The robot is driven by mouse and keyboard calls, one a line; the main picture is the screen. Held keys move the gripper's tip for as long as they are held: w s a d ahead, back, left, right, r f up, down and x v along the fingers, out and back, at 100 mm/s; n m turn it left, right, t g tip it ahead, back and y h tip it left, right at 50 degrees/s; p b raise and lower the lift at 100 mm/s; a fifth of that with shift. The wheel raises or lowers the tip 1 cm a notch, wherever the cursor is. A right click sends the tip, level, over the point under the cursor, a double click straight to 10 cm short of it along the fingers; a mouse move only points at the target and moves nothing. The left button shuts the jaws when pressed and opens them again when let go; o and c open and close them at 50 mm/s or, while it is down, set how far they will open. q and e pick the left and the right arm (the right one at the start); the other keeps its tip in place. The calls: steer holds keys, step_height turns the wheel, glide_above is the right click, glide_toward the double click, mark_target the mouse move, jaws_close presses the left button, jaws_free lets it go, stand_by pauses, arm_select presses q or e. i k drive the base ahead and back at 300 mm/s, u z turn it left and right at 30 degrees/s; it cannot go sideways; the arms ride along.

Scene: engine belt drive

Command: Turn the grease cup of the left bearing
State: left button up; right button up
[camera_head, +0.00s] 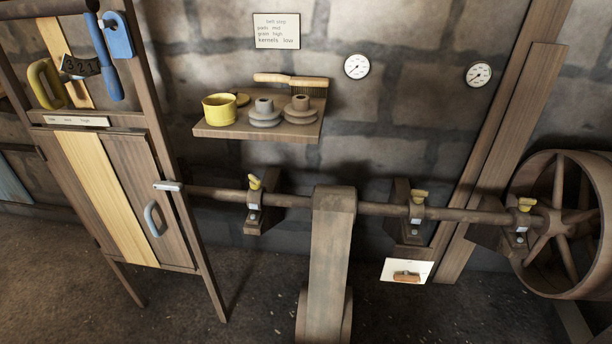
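A horizontal shaft (375,207) runs along the wall through three bearings. The left bearing (254,204) sits on a wooden bracket and has a small yellow grease cup (255,182) on top. The cup's wing looks tilted. The middle bearing (416,214) has a yellow cup (419,196), and the right bearing (521,229) has another yellow cup (525,204). Neither of my grippers is in view, and nothing is seen touching the cups.
A wooden shelf (210,130) above the left bearing holds a yellow pot (220,109), two grey stepped parts and a brush (291,80). A wooden cabinet (130,160) stands left. A belt (330,250) and a spoked wheel (565,215) are right of the left bearing.

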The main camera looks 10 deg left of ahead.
mark_target(255, 182)
steer(key=z, duration=1.2)
steer(key=i, duration=1.1)
steer(key=u, duration=2.05)
